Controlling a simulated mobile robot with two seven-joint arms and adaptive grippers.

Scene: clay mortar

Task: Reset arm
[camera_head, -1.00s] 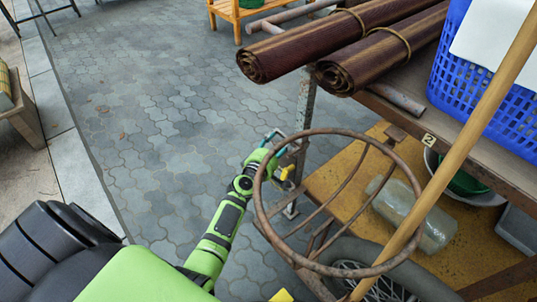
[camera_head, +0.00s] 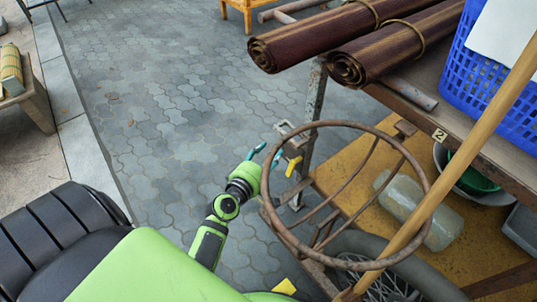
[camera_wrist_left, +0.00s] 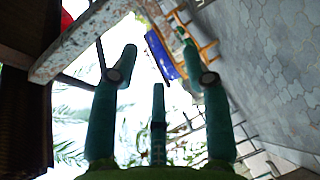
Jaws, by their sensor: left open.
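My left gripper (camera_head: 267,153) is at the end of the green arm that reaches up from the bottom of the head view. It is open and empty, with teal fingers. In the head view it is just left of the rusty round hoop (camera_head: 320,124) and over the paving. In the left wrist view its fingers (camera_wrist_left: 157,70) are spread apart, with nothing between them but bright background. My right gripper is not in view.
A rusty metal cart stands at right with rolled mats (camera_head: 385,55), a blue basket (camera_head: 487,75) and a wooden pole (camera_head: 470,130). Its lower shelf holds a clear jar (camera_head: 418,210). A rusty post (camera_head: 313,105) is close to my left gripper. Paving (camera_head: 150,130) at left is clear.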

